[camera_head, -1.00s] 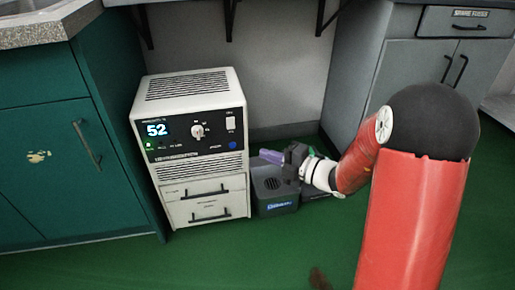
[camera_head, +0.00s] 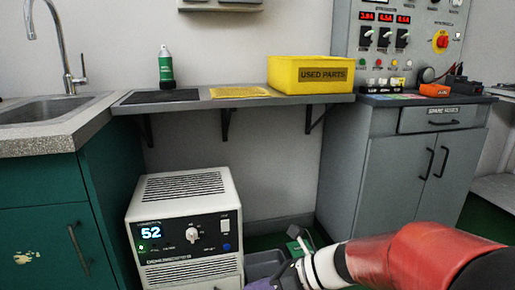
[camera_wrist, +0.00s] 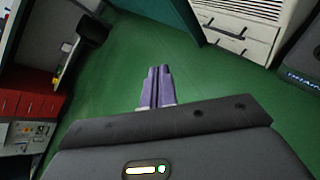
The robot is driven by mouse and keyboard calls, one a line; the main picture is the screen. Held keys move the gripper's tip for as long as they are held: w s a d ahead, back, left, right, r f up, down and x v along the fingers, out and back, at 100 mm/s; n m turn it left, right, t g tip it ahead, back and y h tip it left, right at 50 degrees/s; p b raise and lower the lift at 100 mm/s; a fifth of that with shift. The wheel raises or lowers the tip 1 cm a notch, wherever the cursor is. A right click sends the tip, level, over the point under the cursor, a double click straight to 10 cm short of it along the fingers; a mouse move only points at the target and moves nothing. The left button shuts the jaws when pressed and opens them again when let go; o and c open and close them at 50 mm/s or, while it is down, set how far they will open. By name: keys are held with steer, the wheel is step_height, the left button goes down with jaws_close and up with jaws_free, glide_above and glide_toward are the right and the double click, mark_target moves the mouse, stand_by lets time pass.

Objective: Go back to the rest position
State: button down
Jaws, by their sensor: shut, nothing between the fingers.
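My gripper shows in the wrist view with its two purple fingers (camera_wrist: 155,87) side by side and touching, holding nothing, above the green floor. In the head view the gripper (camera_head: 262,284) is at the bottom edge, partly cut off, just right of the white unit, and my red arm reaches in from the lower right. The white dehumidifier-like unit (camera_head: 188,215) stands on the floor with a display reading 52. A dark grey box (camera_head: 262,263) on the floor sits behind the gripper and is partly hidden.
A shelf (camera_head: 190,107) carries a green bottle (camera_head: 166,68) and a yellow used parts bin (camera_head: 310,73). A teal sink cabinet (camera_head: 45,225) stands left. A grey cabinet (camera_head: 405,165) stands right, below a control panel (camera_head: 400,40). The floor in the wrist view is mostly clear.

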steer(key=s+d+r+n+t+h+p, duration=0.1)
steer(key=s+d+r+n+h, duration=0.3)
steer(key=n, duration=0.8)
steer(key=s+d+r+n+t+h+p, duration=0.2)
steer(key=s+d+r+n+h+p, duration=0.2)
steer(key=s+d+n+h, duration=0.4)
steer(key=d+r+n, duration=0.1)
steer(key=d+n, duration=0.2)
steer(key=n, duration=0.2)
steer(key=shift+r+t, duration=0.2)
steer(key=shift+t, duration=0.1)
steer(key=shift+d, duration=0.1)
